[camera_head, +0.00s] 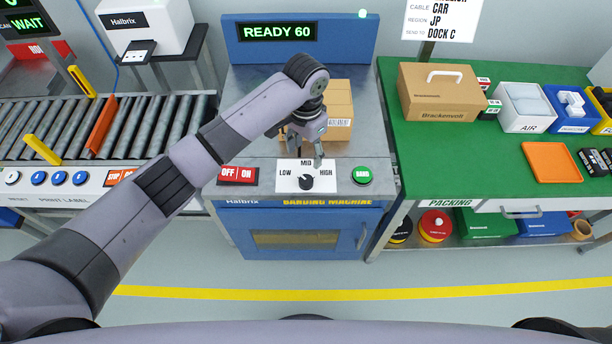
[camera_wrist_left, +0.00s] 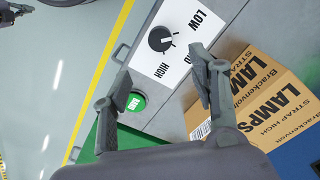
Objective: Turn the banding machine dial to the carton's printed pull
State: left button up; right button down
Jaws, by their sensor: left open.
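The dial (camera_head: 306,182) is a black knob on a white plate marked LOW, MID and HIGH on the banding machine's front (camera_head: 310,225). In the left wrist view the dial (camera_wrist_left: 162,38) has its white pointer towards the LOW side. The carton (camera_head: 340,108) is brown and sits on the machine behind the plate; in the left wrist view the carton (camera_wrist_left: 255,95) reads "LAMPS" and "STRAP HIGH". My left gripper (camera_head: 304,155) is open and empty above the plate, apart from the dial.
A red OFF/ON switch (camera_head: 238,176) is left of the plate and a green BAND button (camera_head: 362,175) right of it. The machine's display (camera_head: 277,32) reads "READY 60". A roller conveyor (camera_head: 100,125) lies left; a green packing table (camera_head: 440,150) stands right.

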aim_at(306, 180)
pick_arm(q)
notch_tip(306, 180, down, 13)
jog(key=shift+r, duration=0.2)
jog(key=shift+c, duration=0.5)
jog(key=c, duration=1.1)
